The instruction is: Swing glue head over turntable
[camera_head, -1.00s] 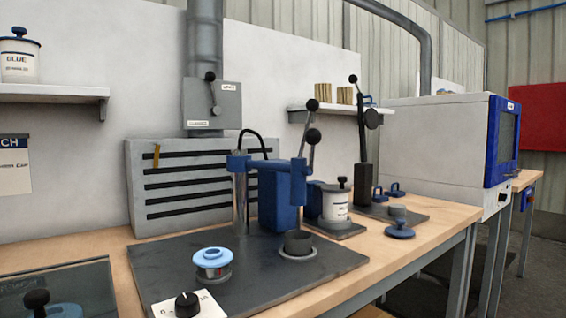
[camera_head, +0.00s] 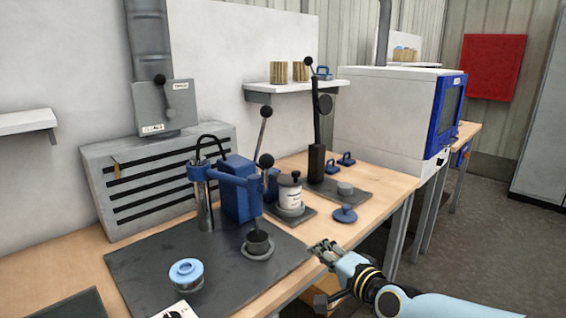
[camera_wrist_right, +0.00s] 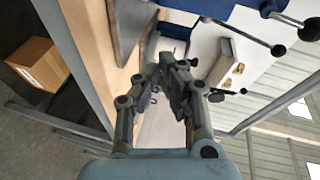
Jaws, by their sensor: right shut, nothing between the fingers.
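A light-blue and white round part (camera_head: 186,272) sits apart at the front left of the plate; I cannot tell for certain which round base is the turntable. My right gripper (camera_head: 322,249) is shut and empty, off the bench's front edge, right of the cup and clear of the glue head. It also shows in the wrist view (camera_wrist_right: 173,62). My left gripper is not in view.
A glue pot (camera_head: 290,195) and a lever press (camera_head: 316,155) stand behind and right of the glue head. A blue knobbed lid (camera_head: 344,214) lies near the bench edge. A white cabinet (camera_head: 385,115) stands at the back right. A cardboard box (camera_wrist_right: 38,62) is below.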

